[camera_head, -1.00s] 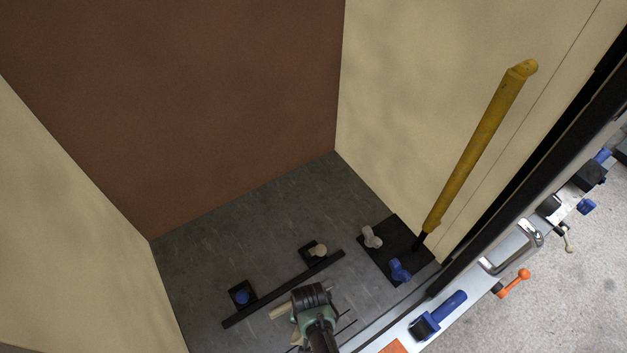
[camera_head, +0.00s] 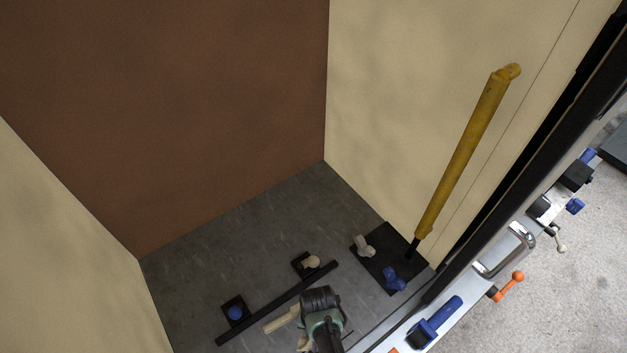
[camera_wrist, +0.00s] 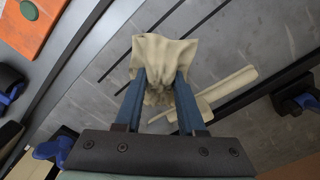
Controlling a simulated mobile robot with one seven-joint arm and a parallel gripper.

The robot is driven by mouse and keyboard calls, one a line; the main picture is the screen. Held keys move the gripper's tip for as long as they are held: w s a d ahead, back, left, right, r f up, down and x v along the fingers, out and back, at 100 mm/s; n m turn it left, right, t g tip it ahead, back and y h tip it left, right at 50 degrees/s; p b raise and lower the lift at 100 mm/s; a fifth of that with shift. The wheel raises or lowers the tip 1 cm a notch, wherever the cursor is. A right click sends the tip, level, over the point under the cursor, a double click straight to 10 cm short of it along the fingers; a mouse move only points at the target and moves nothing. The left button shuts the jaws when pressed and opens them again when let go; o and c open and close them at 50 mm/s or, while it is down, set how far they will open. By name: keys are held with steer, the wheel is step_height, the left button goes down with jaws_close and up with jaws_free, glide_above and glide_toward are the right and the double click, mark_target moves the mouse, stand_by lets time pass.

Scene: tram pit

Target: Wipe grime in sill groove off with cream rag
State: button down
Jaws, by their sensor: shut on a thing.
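My gripper (camera_wrist: 160,92) is shut on the cream rag (camera_wrist: 160,58), which bunches between the blue fingers and spreads out beyond their tips in the wrist view. In the head view my gripper (camera_head: 322,300) is low in the picture over the grey floor, and only a pale bit of the rag may show beside it. Narrow dark lines (camera_wrist: 218,45) run across the floor around the rag. The sill groove (camera_head: 392,325) seems to run along the floor's right edge. I cannot tell grime apart from dark grooves or shadow.
A cream bar (camera_wrist: 215,95) lies on the floor beside the rag. A black rail (camera_head: 275,305) lies near two small knobs. A yellow lever (camera_head: 465,155) rises from a black plate (camera_head: 372,262). A pale ledge with a blue handle (camera_head: 436,322) and a metal handle (camera_head: 505,252) lies right.

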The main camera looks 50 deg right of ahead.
steer(key=shift+s, duration=0.15)
steer(key=shift+s+a+p, duration=0.25)
steer(key=shift+s+p, duration=0.2)
steer(key=shift+s, duration=0.2)
steer(key=shift+s+a+p, duration=0.2)
steer(key=shift+s+p, duration=0.3)
steer(key=shift+s, duration=0.2)
steer(key=shift+s+a+p, duration=0.25)
steer(key=shift+s+p, duration=0.2)
steer(key=shift+s, duration=0.2)
steer(key=shift+s+a+p, duration=0.25)
steer(key=shift+s+p, duration=0.05)
steer(key=shift+s, duration=0.55)
step_height(320, 180, up, 3)
steer(key=p, duration=0.2)
steer(key=shift+p, duration=0.4)
step_height(320, 180, up, 4)
